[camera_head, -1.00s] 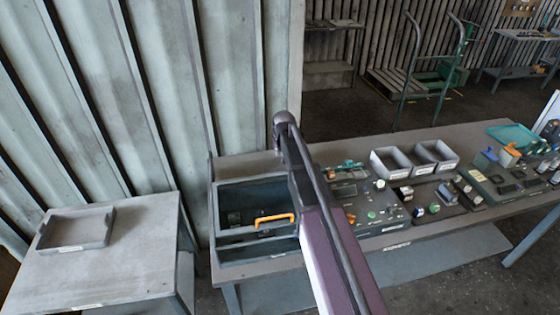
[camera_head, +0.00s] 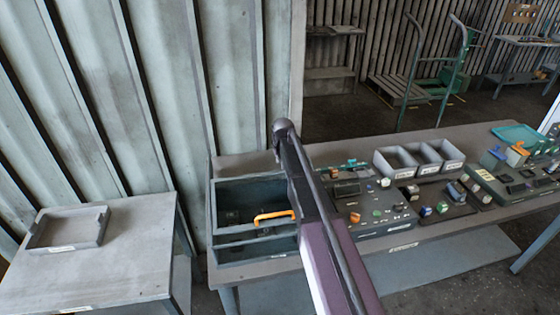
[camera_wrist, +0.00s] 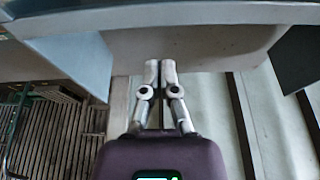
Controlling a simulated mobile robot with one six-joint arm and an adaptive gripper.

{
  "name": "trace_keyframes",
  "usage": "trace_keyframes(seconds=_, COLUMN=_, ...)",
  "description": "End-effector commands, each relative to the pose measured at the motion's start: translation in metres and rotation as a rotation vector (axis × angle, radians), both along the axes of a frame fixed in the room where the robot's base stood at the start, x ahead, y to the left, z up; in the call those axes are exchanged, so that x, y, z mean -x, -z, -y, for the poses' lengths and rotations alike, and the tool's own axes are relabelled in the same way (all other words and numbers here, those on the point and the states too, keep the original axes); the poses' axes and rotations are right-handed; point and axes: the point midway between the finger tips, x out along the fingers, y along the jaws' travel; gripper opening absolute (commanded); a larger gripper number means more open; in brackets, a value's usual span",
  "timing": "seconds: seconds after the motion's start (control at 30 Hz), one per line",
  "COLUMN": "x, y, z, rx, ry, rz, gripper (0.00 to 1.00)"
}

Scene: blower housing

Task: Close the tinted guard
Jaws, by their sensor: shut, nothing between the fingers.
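A blue-grey open-topped housing (camera_head: 212,215) stands on the left end of the long bench, left of my arm in the head view. An orange handle (camera_head: 275,216) crosses its front part. Dark shapes show inside, and I cannot clearly make out the tinted pane or its angle. My arm hides the housing's right side. My gripper (camera_wrist: 160,68) shows in the wrist view with its two fingertips together and empty. Its tips overlap a grey surface (camera_wrist: 205,48) in the picture; I cannot tell whether they touch it. The gripper is hidden in the head view.
Control panels with knobs (camera_head: 375,208) and pale bins (camera_head: 428,152) stand on the bench (camera_head: 350,150) to the right. A side table (camera_head: 95,270) with a grey tray (camera_head: 68,246) stands at left. A ribbed wall (camera_head: 160,100) rises behind the housing.

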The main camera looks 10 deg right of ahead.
Motion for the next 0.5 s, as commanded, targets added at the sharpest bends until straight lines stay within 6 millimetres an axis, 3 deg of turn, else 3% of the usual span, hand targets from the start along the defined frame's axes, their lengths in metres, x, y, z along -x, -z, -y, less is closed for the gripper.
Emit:
trace_keyframes(seconds=0.3, x=-0.009, y=0.029, z=0.0, rx=0.0, ry=0.0, rz=0.0, gripper=0.0)
trace_keyframes(seconds=0.5, x=0.02, y=0.023, z=0.0, rx=0.0, ry=0.0, rz=0.0, gripper=0.0)
